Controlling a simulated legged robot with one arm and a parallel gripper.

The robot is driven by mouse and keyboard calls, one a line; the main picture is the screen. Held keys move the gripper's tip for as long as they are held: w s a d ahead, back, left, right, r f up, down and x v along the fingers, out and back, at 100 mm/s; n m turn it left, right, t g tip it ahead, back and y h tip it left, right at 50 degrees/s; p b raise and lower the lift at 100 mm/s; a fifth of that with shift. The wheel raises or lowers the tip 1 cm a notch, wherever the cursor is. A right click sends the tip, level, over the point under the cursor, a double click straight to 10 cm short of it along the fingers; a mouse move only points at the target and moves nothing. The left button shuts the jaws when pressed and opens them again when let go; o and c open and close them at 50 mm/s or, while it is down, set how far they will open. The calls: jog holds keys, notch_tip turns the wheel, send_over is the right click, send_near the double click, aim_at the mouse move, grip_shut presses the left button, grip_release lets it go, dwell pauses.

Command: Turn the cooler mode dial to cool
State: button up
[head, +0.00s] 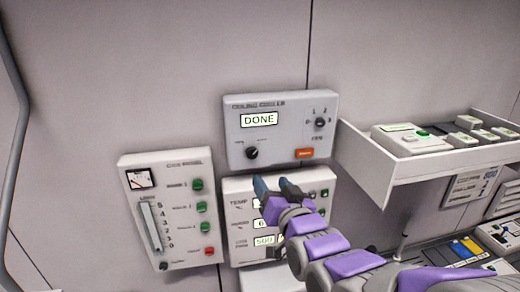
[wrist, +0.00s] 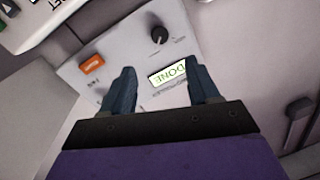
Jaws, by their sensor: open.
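The white cooler panel (head: 290,104) is on the wall, its small heading blurred. Its display (head: 259,119) reads DONE. A black knob (head: 252,153) is at its lower left and a smaller dial (head: 320,123) at its upper right. Their labels are too small to read, so I cannot tell which is the mode dial or its setting. My gripper (head: 273,184) is open and empty, appearing just below the panel. In the wrist view, the knob (wrist: 160,35) and display (wrist: 168,73) show beyond and between my fingers (wrist: 163,88). The upper-right dial is not visible there.
An orange button (head: 304,153) is at the panel's lower right. A second white panel (head: 236,190) below is partly hidden by my arm. A panel with a gauge and several buttons (head: 172,205) is at left. A white tray (head: 440,165) juts out at right.

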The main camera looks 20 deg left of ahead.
send_near(253, 156)
jog(key=a, duration=0.2)
jog(key=p+x, duration=0.2)
jog(key=x, duration=0.5)
jog(key=shift+w+a+p, duration=0.2)
jog(key=shift+a+p, duration=0.05)
jog(key=shift+p, duration=0.1)
jog(key=shift+s+a+r, duration=0.1)
jog(key=d, duration=0.1)
jog(key=w+d, duration=0.1)
jog(key=shift+w+d, duration=0.15)
jog(key=shift+d, duration=0.2)
jog(key=shift+d+r, duration=0.15)
jog(key=shift+d, duration=0.1)
jog(key=shift+s, duration=0.2)
jog(key=shift+c, duration=0.6)
jog(key=shift+s+a, duration=0.1)
jog(key=shift+a, duration=0.05)
jog(key=shift+c, duration=0.7)
jog(key=shift+a, duration=0.7)
jog(key=c, duration=0.3)
jog(key=shift+f, duration=0.25)
jog(key=c, duration=0.5)
